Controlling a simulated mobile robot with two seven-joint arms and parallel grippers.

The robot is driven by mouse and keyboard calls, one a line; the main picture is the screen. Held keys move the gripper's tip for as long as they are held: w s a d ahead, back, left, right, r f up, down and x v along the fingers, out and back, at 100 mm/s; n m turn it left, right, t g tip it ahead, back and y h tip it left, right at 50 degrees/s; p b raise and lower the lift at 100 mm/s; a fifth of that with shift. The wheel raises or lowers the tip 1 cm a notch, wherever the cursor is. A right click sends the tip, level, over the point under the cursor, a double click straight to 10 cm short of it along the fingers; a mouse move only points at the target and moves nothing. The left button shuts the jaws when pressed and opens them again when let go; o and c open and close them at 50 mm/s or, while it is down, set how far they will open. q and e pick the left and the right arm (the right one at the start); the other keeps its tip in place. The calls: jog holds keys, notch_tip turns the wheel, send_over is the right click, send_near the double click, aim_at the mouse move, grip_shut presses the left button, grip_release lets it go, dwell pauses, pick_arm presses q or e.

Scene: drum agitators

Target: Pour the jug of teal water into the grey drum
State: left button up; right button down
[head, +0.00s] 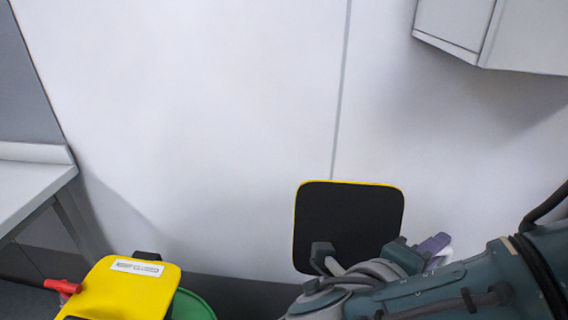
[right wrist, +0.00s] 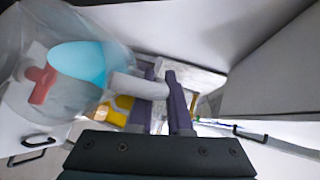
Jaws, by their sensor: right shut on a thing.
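The jug (right wrist: 105,60) is a clear vessel in the right wrist view, with a teal patch of water (right wrist: 78,62) inside. My right gripper (right wrist: 168,88) has purple fingers shut on the jug's pale handle (right wrist: 135,86). In the head view the same gripper (head: 436,243) is at lower right, beside a raised black lid with a yellow edge (head: 348,212). My arm covers the area below that lid, and I cannot make out the grey drum's body or mouth. The jug's body is mostly hidden in the head view. My left gripper is not in view.
A green drum (head: 192,306) with a yellow lid (head: 125,290) labelled "KEEP CLOSED" stands at lower left, with a red fitting (head: 62,287) beside it. A bench (head: 32,185) is at left. A wall cabinet (head: 455,25) hangs at upper right.

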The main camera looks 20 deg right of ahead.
jog(key=shift+a, duration=0.2)
jog(key=shift+w+a+h+b, duration=0.15)
jog(key=shift+a+h+b, duration=0.1)
jog(key=shift+h+b, duration=0.05)
jog(key=shift+a+f+h+b, duration=0.15)
jog(key=shift+a+h+b, duration=0.15)
jog(key=shift+a, duration=0.05)
